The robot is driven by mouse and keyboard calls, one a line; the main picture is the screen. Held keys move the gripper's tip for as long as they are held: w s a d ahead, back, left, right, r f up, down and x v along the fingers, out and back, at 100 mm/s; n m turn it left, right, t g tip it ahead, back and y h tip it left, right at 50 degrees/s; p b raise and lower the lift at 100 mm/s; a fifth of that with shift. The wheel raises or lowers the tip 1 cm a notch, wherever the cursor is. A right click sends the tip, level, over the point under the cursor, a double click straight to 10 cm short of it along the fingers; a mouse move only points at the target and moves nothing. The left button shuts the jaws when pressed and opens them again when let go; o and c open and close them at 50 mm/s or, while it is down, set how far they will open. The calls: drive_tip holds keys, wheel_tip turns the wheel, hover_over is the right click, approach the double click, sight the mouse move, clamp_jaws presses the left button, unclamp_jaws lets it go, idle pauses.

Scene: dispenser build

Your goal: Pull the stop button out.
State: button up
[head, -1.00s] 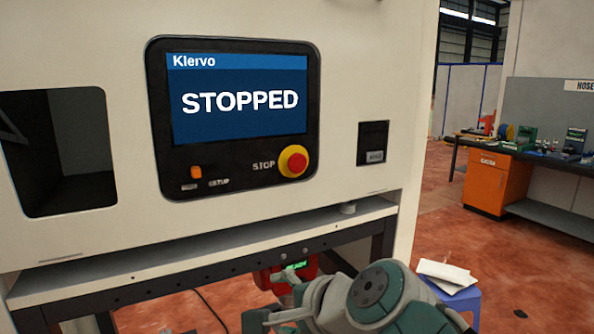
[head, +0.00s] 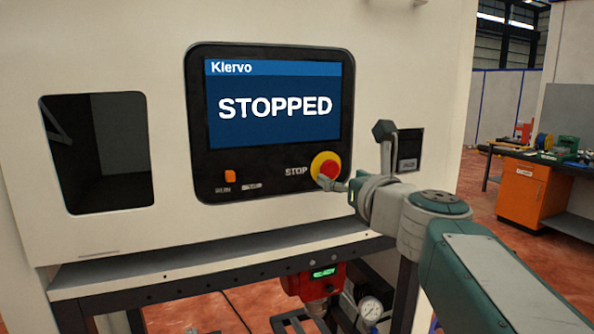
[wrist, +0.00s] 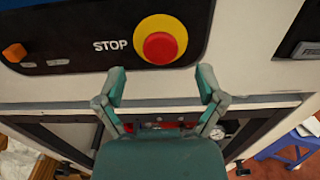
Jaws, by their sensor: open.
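The stop button is a red knob (head: 329,170) on a yellow ring, at the lower right of the black control panel (head: 270,178). The screen (head: 275,105) above reads "STOPPED". In the wrist view the red knob (wrist: 161,47) shows whole, with the word STOP to its left. My gripper (head: 332,185) is at the button's lower right in the head view. In the wrist view my gripper (wrist: 162,78) is open and empty, its two fingertips apart, below the knob to left and right. I cannot tell whether a fingertip touches the ring.
An orange switch (head: 230,176) sits left of the button on the panel. A dark open recess (head: 100,150) is at the machine's left. A ledge (head: 200,260) runs below the panel, with a red device (head: 312,285) and a gauge (head: 370,309) under it.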

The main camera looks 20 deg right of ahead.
sight(331, 171)
drive_tip(key=w, duration=0.4)
drive_tip(key=shift+w+a, duration=0.2)
drive_tip(key=shift+w, duration=0.2)
drive_tip(key=shift+c, duration=0.3)
